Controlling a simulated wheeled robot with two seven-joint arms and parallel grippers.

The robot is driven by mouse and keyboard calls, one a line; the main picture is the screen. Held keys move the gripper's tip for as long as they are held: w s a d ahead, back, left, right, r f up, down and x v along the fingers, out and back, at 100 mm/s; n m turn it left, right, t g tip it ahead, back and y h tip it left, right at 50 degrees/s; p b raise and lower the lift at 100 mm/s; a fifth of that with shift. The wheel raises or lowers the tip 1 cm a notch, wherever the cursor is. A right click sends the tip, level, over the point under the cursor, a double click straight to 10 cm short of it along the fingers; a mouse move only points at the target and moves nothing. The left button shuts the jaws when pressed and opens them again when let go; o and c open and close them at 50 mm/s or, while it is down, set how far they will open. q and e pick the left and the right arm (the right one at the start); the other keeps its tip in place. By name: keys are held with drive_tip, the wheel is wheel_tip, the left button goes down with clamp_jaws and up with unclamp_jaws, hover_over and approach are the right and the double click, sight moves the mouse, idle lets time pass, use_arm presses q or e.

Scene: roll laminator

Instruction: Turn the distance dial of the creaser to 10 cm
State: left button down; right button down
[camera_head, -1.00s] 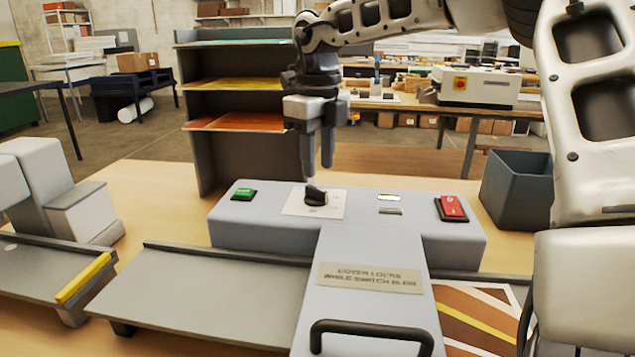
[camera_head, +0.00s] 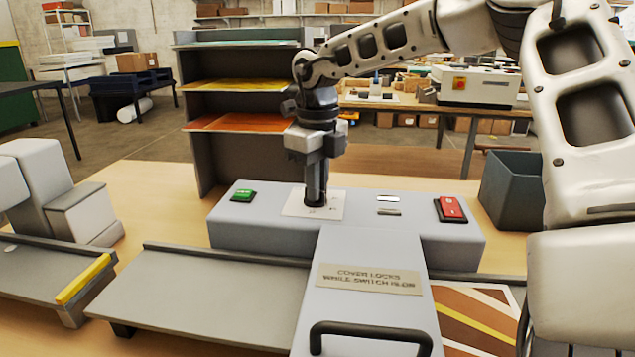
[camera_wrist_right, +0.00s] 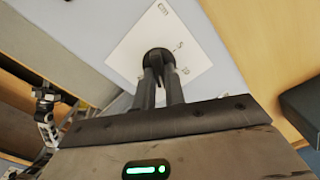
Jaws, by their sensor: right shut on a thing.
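The creaser (camera_head: 270,232) is a pale grey-blue machine on the wooden table. Its black distance dial (camera_wrist_right: 158,60) sits on a white scale plate (camera_head: 332,205) on top. In the right wrist view the plate shows "cm" and small marks that look like 5 and 10. My right gripper (camera_head: 316,200) points straight down over the plate and is shut on the dial, its fingers on either side of the knob. The fingers mostly hide the dial in the head view, and I cannot read its pointer. My left gripper is not in the head view.
On the creaser are a green button (camera_head: 243,195), a red switch (camera_head: 450,209), a small display (camera_head: 388,198) and a cover with a black handle (camera_head: 370,330). A dark bin (camera_head: 515,190) stands at right, a shelf rack (camera_head: 240,130) behind, another machine (camera_head: 70,195) at left.

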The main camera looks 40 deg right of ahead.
drive_tip(key=shift+n, duration=0.3)
drive_tip(key=n, duration=0.5)
drive_tip(key=shift+w+d, duration=0.1)
drive_tip(key=shift+d, duration=0.05)
drive_tip(key=n, duration=0.6)
drive_tip(key=shift+w, duration=0.1)
idle(0.5)
drive_tip(key=c, duration=1.5)
unclamp_jaws()
drive_tip(key=shift+o, duration=0.2)
drive_tip(key=shift+r, duration=0.15)
